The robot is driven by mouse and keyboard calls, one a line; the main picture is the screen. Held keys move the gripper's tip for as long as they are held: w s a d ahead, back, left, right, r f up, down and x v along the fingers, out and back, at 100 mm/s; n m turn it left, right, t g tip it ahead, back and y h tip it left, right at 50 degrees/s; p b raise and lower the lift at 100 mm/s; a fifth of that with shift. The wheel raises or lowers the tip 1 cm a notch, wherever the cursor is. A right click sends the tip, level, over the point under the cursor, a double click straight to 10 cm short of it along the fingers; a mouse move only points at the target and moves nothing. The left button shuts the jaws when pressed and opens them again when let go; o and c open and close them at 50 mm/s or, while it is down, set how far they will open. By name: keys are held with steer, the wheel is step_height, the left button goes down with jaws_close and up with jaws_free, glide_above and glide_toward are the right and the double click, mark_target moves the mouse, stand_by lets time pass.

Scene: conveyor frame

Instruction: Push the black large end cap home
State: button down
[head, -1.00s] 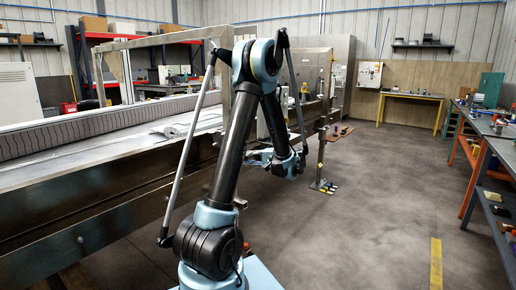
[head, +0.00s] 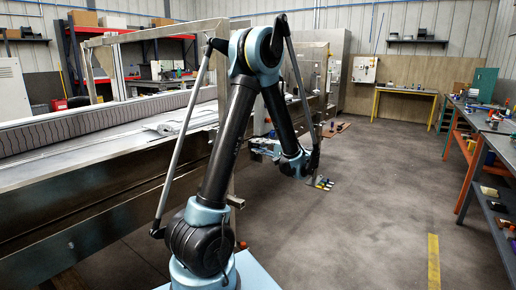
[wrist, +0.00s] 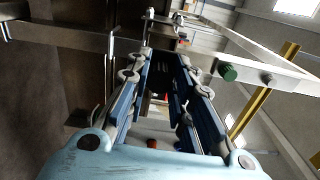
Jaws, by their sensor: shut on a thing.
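My gripper (head: 264,147) is low beside the conveyor frame (head: 60,205), pointing left toward its side in the head view. In the wrist view, my gripper (wrist: 163,82) has its two blue-lined fingers apart around a dark thing (wrist: 160,80). This looks like the black large end cap, but it is mostly in shadow between the fingers. Its far side is hidden, so I cannot tell whether it sits in a tube end. A green cap (wrist: 228,72) sits on a light metal bar right of the fingers. The cap is too small to make out in the head view.
A metal upright (head: 222,100) of the frame stands behind my arm. Benches (head: 490,135) line the right wall. The floor between is clear.

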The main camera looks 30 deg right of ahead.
steer(key=shift+x, duration=2.2)
steer(key=shift+x, duration=1.45)
steer(key=c, duration=1.3)
jaws_free()
steer(key=shift+s, duration=0.1)
steer(key=v, duration=1.1)
steer(key=shift+s+d, duration=0.2)
steer(key=shift+s, duration=0.15)
